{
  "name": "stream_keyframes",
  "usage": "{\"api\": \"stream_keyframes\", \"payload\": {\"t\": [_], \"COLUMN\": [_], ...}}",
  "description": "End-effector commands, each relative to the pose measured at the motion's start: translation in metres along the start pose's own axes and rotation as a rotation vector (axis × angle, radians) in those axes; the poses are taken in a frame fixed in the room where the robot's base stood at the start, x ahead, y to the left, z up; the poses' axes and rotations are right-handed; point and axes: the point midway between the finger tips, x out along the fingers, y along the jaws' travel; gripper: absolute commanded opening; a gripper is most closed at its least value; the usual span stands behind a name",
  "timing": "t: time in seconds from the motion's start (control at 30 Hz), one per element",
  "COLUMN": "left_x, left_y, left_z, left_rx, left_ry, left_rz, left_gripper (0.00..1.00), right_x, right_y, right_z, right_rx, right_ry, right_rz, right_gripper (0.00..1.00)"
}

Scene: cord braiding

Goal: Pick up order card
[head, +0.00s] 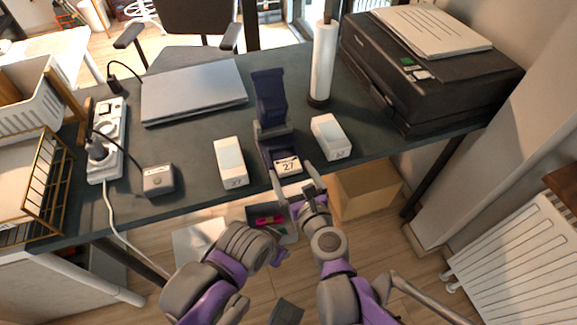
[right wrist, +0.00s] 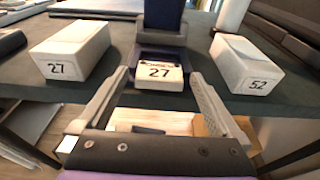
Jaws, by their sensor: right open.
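In the right wrist view the card (right wrist: 160,73) faces me, upright or slightly tilted back. My right gripper (head: 292,173) is open, its fingers pointing at the card. In the wrist view one fingertip lies to each side of the card, with gaps; I cannot tell whether they reach past its front. My left arm shows at the lower middle, but its gripper fingers do not show.
A white box marked 27 (head: 230,162) stands left of the holder, and another white box (head: 331,137) stands right. A white cylinder (head: 322,62), printer (head: 430,70), laptop (head: 194,90) and power strip (head: 107,140) are on the dark desk. A cardboard box (head: 362,192) is below.

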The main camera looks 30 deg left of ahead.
Motion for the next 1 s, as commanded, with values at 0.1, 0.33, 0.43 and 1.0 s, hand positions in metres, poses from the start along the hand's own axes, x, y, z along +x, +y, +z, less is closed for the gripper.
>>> {"api": "stream_keyframes", "payload": {"t": [0.1,0.33,0.43,1.0], "left_x": [0.0031,0.0025,0.0025,0.0002], "left_y": [0.0000,0.0000,0.0000,0.0000], "left_z": [0.0010,0.0008,0.0008,0.0001], "left_rx": [0.000,0.000,0.000,0.000], "left_ry": [-0.001,-0.001,-0.001,0.000], "left_rz": [0.000,0.000,0.000,0.000], "left_gripper": [0.50,0.50,0.50,0.50], "right_x": [0.0122,0.0122,0.0122,0.0111], "right_y": [0.0003,0.0003,0.0003,0.0003], "right_z": [-0.0009,-0.0002,-0.0002,0.0047], "right_rx": [0.001,0.000,0.000,0.000], "right_ry": [0.000,0.000,0.000,0.000], "right_rz": [0.000,0.000,0.000,0.000], "right_gripper": [1.00,0.95,0.77,0.16]}}
